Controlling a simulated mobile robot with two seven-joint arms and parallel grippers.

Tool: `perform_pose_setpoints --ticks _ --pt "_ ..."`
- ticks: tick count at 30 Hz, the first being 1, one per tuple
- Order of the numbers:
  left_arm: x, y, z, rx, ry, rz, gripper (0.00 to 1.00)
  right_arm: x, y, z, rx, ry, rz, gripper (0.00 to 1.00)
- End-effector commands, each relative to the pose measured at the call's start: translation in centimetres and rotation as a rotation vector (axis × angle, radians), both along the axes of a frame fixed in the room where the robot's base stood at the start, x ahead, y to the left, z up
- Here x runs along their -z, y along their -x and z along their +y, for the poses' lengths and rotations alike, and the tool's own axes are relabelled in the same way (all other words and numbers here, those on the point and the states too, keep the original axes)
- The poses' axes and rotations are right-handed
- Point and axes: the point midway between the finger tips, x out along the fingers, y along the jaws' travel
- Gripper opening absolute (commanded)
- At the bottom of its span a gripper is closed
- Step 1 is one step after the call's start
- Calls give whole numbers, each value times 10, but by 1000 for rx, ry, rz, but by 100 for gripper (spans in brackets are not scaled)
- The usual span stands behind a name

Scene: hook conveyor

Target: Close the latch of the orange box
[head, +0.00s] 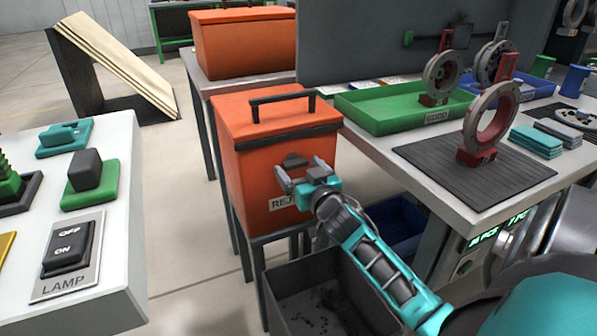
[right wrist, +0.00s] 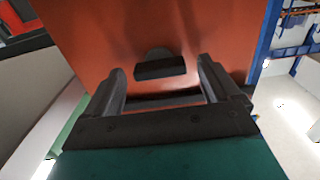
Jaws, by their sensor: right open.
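The orange box (head: 240,165) stands on a small grey stand, with its lid down and a dark handle (head: 283,104) on top. Its dark latch (head: 294,160) is on the front face above a white label. In the right wrist view the latch (right wrist: 160,65) shows as a dark tab on the orange face. My right gripper (head: 304,175) is at the front of the box, just below the latch. In the right wrist view its fingers (right wrist: 162,85) are spread apart, with the latch ahead between them and nothing held. My left gripper is not in view.
A worktable with a green tray (head: 390,108) and ring parts (head: 487,125) is at the right. A grey open bin (head: 318,290) stands below my right arm. A white table with a lamp switch (head: 68,250) is at the left. A larger orange box (head: 245,45) is behind.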

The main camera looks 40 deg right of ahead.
Motion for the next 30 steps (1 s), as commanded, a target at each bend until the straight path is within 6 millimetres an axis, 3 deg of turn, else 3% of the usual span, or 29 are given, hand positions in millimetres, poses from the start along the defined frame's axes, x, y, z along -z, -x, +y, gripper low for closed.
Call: perform_pose_setpoints --ticks 13,30 --pt "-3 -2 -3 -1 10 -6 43 0 -10 -4 1 0 0 89" --pt "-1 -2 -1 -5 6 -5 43 0 -10 -3 0 0 0 36"
